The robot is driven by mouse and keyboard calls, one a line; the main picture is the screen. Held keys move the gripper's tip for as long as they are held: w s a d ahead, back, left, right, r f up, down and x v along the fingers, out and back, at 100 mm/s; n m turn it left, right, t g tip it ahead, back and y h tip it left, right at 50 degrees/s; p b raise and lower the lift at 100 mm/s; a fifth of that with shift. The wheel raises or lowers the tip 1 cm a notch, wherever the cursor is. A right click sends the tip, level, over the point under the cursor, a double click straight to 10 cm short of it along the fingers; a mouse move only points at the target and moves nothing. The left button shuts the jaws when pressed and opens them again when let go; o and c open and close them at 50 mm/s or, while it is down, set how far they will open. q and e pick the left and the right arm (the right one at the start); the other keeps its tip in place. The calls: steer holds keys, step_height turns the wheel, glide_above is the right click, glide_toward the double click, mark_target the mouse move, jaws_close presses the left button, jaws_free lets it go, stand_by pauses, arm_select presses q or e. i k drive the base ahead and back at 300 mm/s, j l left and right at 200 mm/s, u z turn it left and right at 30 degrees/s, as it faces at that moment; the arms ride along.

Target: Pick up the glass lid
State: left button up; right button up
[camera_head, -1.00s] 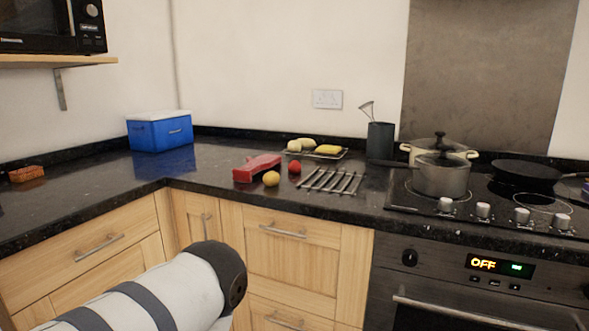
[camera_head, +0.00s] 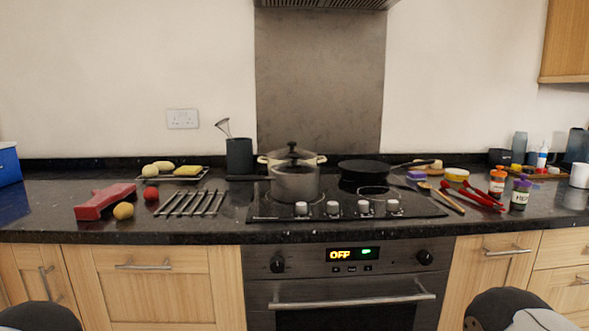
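A lid with a black knob, apparently the glass lid (camera_head: 291,155), sits at pot-rim height on the hob at the picture's centre. A cream pot (camera_head: 318,159) with side handles stands at the back, and a steel saucepan (camera_head: 295,184) stands in front, partly covering it. The two overlap, so I cannot tell clearly which one the lid rests on. Dark rounded parts of my arms show at the bottom left and bottom right corners. Neither gripper is in view.
A black frying pan (camera_head: 362,169) sits right of the pots. A utensil holder (camera_head: 239,156) stands left of the hob (camera_head: 262,205). A metal rack (camera_head: 191,203) and red object (camera_head: 104,201) lie further left. Red utensils (camera_head: 470,196) and several jars crowd the right counter.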

mark_target(294, 167)
steer(key=i+j+z, duration=0.6)
steer(key=j+z, duration=0.25)
